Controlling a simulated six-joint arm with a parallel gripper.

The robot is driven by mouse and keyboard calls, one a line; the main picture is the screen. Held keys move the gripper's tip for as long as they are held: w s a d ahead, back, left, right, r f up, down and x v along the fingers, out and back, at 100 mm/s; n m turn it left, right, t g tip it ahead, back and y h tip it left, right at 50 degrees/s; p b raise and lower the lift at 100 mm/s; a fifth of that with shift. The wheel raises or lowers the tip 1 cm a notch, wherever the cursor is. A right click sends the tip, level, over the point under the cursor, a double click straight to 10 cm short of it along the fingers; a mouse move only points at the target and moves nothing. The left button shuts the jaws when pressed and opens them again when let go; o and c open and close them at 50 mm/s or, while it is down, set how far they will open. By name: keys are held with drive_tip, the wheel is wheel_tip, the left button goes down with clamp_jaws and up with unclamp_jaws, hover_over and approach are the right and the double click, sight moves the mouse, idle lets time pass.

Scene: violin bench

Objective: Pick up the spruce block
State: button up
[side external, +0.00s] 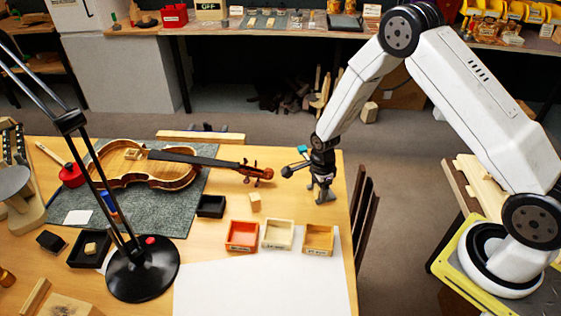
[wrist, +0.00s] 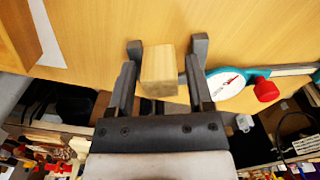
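A pale wooden block (wrist: 159,70), which looks like the spruce block, sits between the two fingers of my gripper (wrist: 167,45) in the wrist view. Narrow gaps show on both sides of it, so the fingers are open around it and not pressed on it. In the side view my gripper (side external: 325,196) points down at the table near its right edge. The block there is mostly hidden by the fingers.
A dial gauge with a teal frame (wrist: 228,82) lies close beside the right finger. Red (side external: 242,249), cream (side external: 278,247) and tan (side external: 318,252) trays stand nearer the camera. A violin (side external: 150,165) lies on a grey mat. A black lamp (side external: 142,275) stands at front left.

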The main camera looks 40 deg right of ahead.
clamp_jaws()
drive_tip(key=shift+r, duration=0.1)
drive_tip(key=shift+r, duration=0.7)
drive_tip(key=s+r, duration=1.1)
drive_tip(key=s, duration=0.3)
drive_tip(key=shift+a+r, duration=0.2)
drive_tip(key=shift+a, duration=0.2)
